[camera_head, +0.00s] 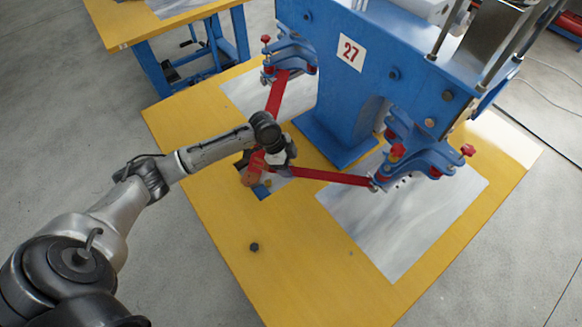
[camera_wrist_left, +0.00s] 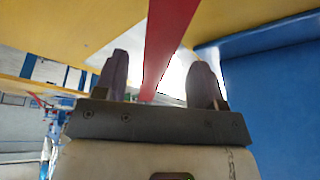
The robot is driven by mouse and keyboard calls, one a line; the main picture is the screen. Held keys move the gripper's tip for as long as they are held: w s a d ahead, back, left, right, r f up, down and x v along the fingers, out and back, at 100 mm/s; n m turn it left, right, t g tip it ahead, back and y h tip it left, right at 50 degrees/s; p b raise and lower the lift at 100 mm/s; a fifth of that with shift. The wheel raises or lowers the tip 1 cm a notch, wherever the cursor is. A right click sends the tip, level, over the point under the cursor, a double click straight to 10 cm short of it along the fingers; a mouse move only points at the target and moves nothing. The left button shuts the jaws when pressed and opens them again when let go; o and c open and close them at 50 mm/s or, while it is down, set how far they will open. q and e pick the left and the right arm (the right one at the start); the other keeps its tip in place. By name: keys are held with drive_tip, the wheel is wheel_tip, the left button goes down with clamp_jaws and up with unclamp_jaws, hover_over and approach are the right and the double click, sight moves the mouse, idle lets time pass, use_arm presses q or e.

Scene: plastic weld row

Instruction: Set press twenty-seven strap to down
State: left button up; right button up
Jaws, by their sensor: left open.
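Press twenty-seven is the blue machine with the white "27" plate (camera_head: 350,52) in the head view. Its red strap has one arm (camera_head: 279,92) running down from the far bracket and another arm (camera_head: 325,176) running to the near bracket. The two arms converge at my left gripper (camera_head: 270,162), which hides where they meet. In the left wrist view the open fingers of the left gripper (camera_wrist_left: 160,85) stand either side of the red strap (camera_wrist_left: 165,45), with gaps showing. I cannot tell whether they touch it. My right gripper is not in view.
The press stands on a yellow table (camera_head: 215,215) with grey sheets (camera_head: 405,225) on it. Red-knobbed blue brackets (camera_head: 425,155) flank the press. Another yellow-topped table (camera_head: 135,22) stands behind, left.

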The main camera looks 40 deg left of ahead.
use_arm(q)
drive_tip(key=shift+x, duration=1.2)
drive_tip(key=shift+c, duration=0.3)
clamp_jaws()
